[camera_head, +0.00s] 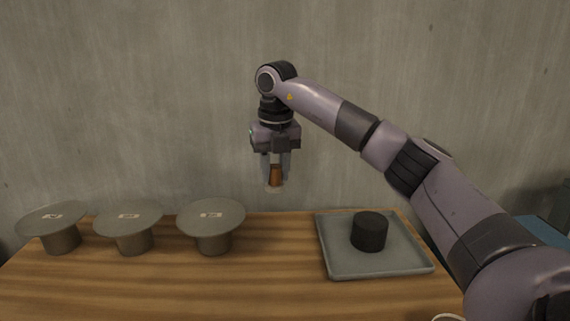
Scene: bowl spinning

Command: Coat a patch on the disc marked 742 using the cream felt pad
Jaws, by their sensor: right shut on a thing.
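My right gripper (275,176) is shut on a small brown-handled tool, the felt pad (274,187), whose pale cream underside points down. It hangs in the air above the table's back edge, right of the discs and left of the tray. Three round grey discs on pedestals stand in a row: a left disc (40,223), a middle disc (108,222) and a right disc (226,223). Each has a small pale label on top, too small to read, so I cannot tell which is 742. My left gripper is out of view.
A grey-green tray (345,265) lies on the right of the wooden table (240,290), with a black cylinder (369,233) standing in it. My right arm reaches over from the right. The table between the right disc and the tray is clear. A concrete wall (150,100) stands behind.

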